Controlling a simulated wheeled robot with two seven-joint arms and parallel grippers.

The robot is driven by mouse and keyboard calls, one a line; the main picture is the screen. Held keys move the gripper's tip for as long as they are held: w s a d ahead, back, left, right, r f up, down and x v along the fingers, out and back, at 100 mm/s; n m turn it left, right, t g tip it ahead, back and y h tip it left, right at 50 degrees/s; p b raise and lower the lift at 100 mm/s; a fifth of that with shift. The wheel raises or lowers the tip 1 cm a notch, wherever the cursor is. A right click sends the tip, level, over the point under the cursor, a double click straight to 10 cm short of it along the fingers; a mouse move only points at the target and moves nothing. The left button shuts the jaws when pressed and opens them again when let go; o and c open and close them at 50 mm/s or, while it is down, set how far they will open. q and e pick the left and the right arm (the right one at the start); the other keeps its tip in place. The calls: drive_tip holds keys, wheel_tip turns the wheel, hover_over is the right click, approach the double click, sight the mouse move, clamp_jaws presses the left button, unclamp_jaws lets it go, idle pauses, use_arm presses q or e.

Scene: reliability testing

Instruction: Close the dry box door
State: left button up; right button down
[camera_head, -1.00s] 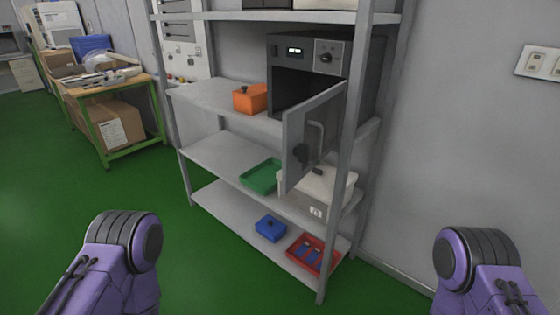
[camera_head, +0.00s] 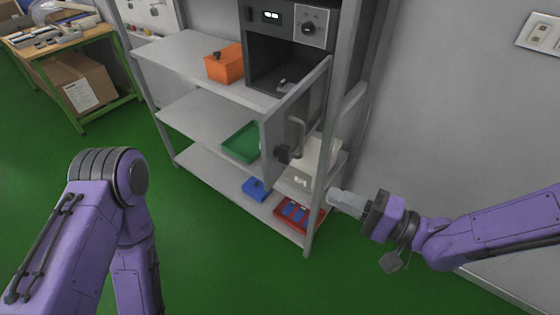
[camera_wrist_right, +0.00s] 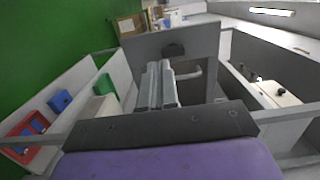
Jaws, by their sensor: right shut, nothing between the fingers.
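The dry box (camera_head: 286,50) is a dark grey unit with a lit display and a knob, on the upper shelf in the head view. Its grey door (camera_head: 297,110) stands wide open toward the front, with a bar handle and a dark latch on its face. The door (camera_wrist_right: 200,45) also shows in the right wrist view, ahead of the fingers. My right gripper (camera_head: 338,199) is shut and empty, to the right of the door near the shelf's front post. Its fingers (camera_wrist_right: 160,85) look closed together in the wrist view. My left arm is at the left; its gripper is out of view.
The metal shelf rack (camera_head: 187,60) has a front upright between my right gripper and the shelves. An orange box (camera_head: 225,67) stands left of the dry box. A green tray (camera_head: 241,142), blue box (camera_head: 256,188) and red tray (camera_head: 293,214) sit lower.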

sight(267, 168)
drive_tip(key=p+x, duration=0.2)
drive_tip(key=x, duration=1.1)
drive_tip(key=shift+w+a, duration=0.1)
drive_tip(key=shift+a, duration=0.3)
